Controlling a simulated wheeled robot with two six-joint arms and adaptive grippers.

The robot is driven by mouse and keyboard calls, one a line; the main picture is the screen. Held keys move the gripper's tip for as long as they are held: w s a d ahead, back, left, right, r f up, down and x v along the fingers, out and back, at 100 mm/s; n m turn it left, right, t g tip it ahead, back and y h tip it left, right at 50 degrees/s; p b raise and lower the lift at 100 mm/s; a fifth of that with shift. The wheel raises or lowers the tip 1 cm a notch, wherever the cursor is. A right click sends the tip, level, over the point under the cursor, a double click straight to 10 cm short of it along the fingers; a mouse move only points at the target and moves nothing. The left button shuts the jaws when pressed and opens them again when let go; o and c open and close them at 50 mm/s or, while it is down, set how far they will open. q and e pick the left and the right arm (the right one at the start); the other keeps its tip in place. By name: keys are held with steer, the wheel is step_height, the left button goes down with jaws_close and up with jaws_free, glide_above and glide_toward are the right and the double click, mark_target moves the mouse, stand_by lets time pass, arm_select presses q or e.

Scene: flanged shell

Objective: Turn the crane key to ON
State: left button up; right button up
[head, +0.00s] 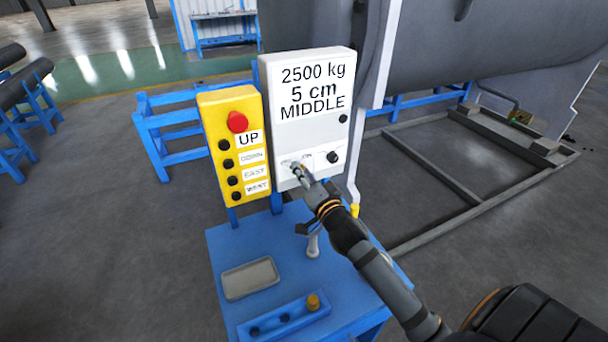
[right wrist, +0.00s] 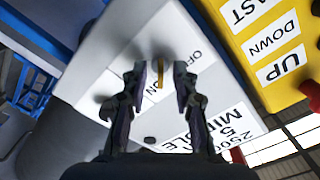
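The white control box (head: 310,115) reads 2500 kg, 5 cm, MIDDLE and stands upright on a blue stand. A small brass-coloured key (right wrist: 160,73) shows on its face in the right wrist view, near the partly covered OFF and ON label (right wrist: 197,57). My right gripper (head: 297,169) is at the lower left of the box face and largely hides the key in the head view. In the right wrist view its two fingers (right wrist: 159,88) are apart, one each side of the key, with a visible gap. My left gripper is not in view.
A yellow pendant (head: 232,150) with a red button and UP, DOWN, EAST, WEST labels is left of the box. A black knob (head: 332,157) is right of the key. The blue stand (head: 225,245) holds a grey tray (head: 250,290). A large grey shell (head: 480,40) lies behind.

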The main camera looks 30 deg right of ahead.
steer(key=s, duration=1.2)
steer(key=shift+a, duration=0.35)
